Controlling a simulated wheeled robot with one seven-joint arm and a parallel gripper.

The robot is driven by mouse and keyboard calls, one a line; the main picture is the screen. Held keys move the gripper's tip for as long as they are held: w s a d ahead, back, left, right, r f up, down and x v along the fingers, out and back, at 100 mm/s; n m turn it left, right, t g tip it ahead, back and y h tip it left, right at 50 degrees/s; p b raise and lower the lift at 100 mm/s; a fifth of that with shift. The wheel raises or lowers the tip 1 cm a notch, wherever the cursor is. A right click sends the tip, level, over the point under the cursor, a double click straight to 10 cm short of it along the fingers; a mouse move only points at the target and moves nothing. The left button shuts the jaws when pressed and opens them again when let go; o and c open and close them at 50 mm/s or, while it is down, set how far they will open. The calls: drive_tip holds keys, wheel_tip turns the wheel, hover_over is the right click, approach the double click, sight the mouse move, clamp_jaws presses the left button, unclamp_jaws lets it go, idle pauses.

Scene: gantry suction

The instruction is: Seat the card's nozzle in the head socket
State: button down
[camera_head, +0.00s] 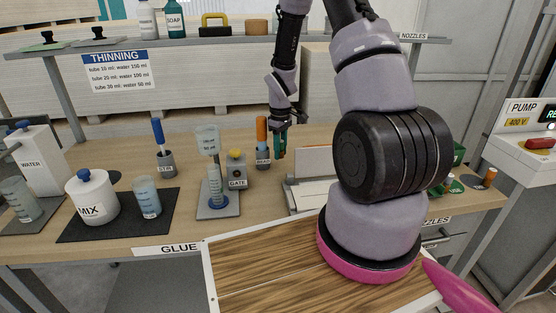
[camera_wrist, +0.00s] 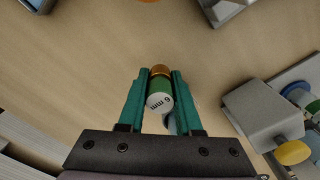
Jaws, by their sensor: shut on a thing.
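My gripper (camera_head: 281,146) hangs over the back middle of the bench, right of the grey GATE block. In the wrist view my gripper (camera_wrist: 160,78) has its teal fingers shut on a small nozzle (camera_wrist: 158,97). The nozzle has a white end marked in mm, a green band and a brass-coloured part toward the fingertips. It appears held clear of the bench. The card is not legible to me in either view. I cannot make out the head socket for certain.
The GATE block (camera_head: 236,166) with a yellow knob stands left of my gripper, beside a tube stand (camera_head: 218,207). The BEAD holder (camera_head: 263,158) with an orange-handled tool is close by. Green nozzle-like pieces (camera_head: 452,186) sit right of my arm. Bare bench lies below my gripper.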

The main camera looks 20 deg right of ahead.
drive_tip(key=shift+f, duration=1.9)
drive_tip(key=shift+f, duration=0.15)
drive_tip(key=c, duration=0.6)
unclamp_jaws()
